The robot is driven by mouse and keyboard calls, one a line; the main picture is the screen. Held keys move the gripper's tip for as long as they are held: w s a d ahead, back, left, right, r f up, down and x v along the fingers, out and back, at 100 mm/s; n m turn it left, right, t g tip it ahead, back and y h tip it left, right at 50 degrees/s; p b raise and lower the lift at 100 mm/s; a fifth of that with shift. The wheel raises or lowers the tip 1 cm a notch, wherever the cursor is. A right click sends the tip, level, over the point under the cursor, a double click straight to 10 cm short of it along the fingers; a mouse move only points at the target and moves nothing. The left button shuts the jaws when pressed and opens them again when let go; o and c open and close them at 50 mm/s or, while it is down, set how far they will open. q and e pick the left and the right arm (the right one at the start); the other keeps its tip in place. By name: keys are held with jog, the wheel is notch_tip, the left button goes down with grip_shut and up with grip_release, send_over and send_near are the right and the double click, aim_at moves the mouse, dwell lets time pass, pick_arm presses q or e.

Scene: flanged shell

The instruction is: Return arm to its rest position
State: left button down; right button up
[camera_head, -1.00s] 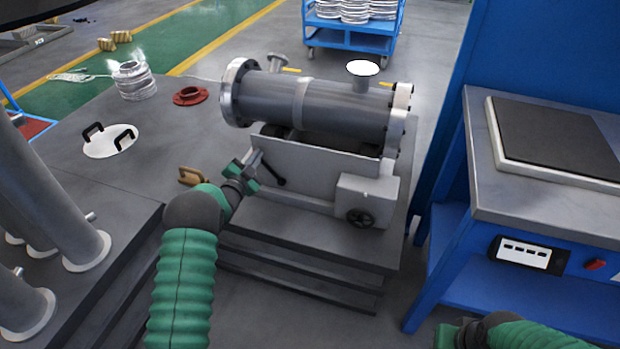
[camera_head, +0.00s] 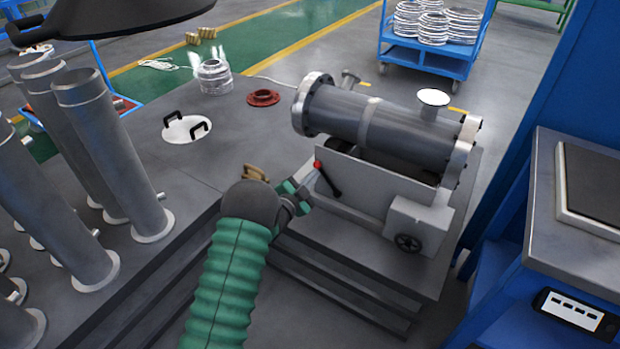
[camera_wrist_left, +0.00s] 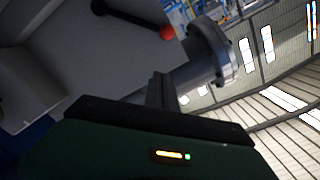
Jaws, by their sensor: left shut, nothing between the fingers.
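My left gripper (camera_head: 308,184) is shut and empty, just left of the light grey stand (camera_head: 370,192) under the flanged shell. Its closed fingers also show in the left wrist view (camera_wrist_left: 162,92). A black lever (camera_head: 328,180) with a red knob (camera_head: 318,165) is on the stand, close to the fingertips. The knob also shows in the left wrist view (camera_wrist_left: 167,32), apart from the fingers. The grey flanged shell (camera_head: 400,128) lies on the stand, with its flange (camera_wrist_left: 212,50) behind the fingers in the wrist view. My right gripper is not in view.
Upright grey pipes (camera_head: 110,150) stand at the left. A white disc with black handles (camera_head: 187,129), a red flange (camera_head: 263,97) and a coil (camera_head: 214,77) lie on the grey platform. A blue workbench (camera_head: 500,225) stands at the right. A blue cart (camera_head: 428,55) is behind.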

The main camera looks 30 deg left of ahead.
pick_arm(q)
jog(key=s, duration=0.3)
jog(key=shift+r, duration=0.25)
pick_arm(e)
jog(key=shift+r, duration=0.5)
pick_arm(q)
jog(key=shift+w, duration=0.1)
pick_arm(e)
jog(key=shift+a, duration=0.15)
